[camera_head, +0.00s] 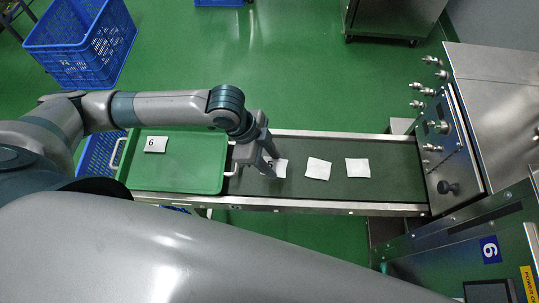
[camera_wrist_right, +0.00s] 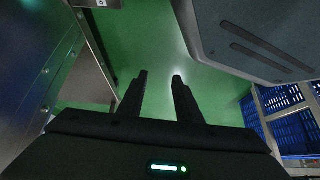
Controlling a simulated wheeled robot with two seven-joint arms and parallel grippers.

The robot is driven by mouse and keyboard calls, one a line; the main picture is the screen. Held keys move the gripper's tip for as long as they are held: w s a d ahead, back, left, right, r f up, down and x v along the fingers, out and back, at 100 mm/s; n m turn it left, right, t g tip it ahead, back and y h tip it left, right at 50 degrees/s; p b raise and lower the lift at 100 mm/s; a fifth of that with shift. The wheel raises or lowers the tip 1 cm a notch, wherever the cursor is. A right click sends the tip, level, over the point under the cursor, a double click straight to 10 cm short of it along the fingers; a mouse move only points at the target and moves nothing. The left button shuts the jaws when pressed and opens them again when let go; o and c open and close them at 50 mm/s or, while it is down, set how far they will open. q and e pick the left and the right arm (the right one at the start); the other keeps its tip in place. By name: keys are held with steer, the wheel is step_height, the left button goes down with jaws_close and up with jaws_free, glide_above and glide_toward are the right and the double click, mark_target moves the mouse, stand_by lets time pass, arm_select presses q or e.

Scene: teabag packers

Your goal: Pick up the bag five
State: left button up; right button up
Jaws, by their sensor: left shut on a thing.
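A white bag (camera_head: 281,170) with a partly covered number that looks like 5 is on the dark conveyor belt, just right of the green tray. My left gripper (camera_head: 271,157) reaches down over it from the left and is shut on it. The fingers cover part of the bag. My right gripper (camera_wrist_right: 159,74) shows in the right wrist view with its two fingers apart and nothing between them, above the green floor. It is out of the head view.
The green tray (camera_head: 180,184) holds a bag marked 6 (camera_head: 155,144). Two more white bags, one (camera_head: 318,169) and another (camera_head: 357,168), lie farther right on the belt (camera_head: 395,185). A steel machine (camera_head: 490,120) stands at the belt's right end. A blue crate (camera_head: 80,40) is at upper left.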

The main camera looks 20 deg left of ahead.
arm_select(q)
steer(key=s+d+r, duration=0.3)
steer(key=s+r, duration=0.2)
steer(key=s, duration=0.2)
steer(key=shift+s+d, duration=0.2)
steer(key=shift+s, duration=0.1)
steer(key=shift+w, duration=0.15)
stand_by(0.4)
